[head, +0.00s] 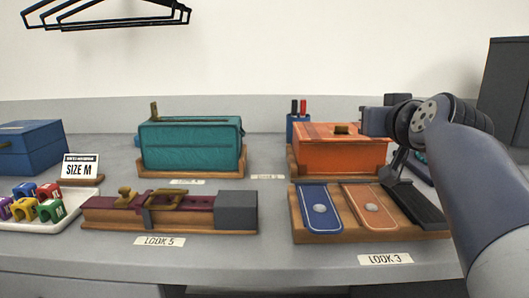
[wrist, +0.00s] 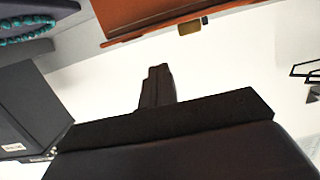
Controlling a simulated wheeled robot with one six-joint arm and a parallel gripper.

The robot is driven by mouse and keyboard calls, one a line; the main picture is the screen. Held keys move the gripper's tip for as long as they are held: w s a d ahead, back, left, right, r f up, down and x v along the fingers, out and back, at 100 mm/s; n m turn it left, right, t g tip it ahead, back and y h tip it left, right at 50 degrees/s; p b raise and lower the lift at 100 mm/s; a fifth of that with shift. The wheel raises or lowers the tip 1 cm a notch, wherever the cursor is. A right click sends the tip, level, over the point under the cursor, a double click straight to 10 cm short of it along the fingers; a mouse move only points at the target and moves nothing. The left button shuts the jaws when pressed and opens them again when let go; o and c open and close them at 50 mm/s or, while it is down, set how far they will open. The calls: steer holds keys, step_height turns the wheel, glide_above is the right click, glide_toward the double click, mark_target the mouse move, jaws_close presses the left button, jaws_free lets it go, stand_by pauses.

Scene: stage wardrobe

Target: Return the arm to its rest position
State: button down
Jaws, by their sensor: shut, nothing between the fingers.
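My arm comes in from the right edge of the head view and bends at a joint above the right side of the table. My gripper's dark fingers show together in the middle of the wrist view (wrist: 155,80), shut and empty against the white wall. The orange case also shows at the top of the wrist view (wrist: 150,15), apart from the fingers.
A wooden tray (head: 345,232) with blue and orange straps lies below my wrist. A teal case (head: 190,147), a belt board (head: 110,219) and a blue box (head: 28,150) stand leftward. A dark cabinet (head: 505,90) is at right. Hangers (head: 105,20) hang on the wall.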

step_height(320, 180, down, 2)
steer(key=shift+f+b, duration=0.2)
steer(key=shift+b, duration=0.6)
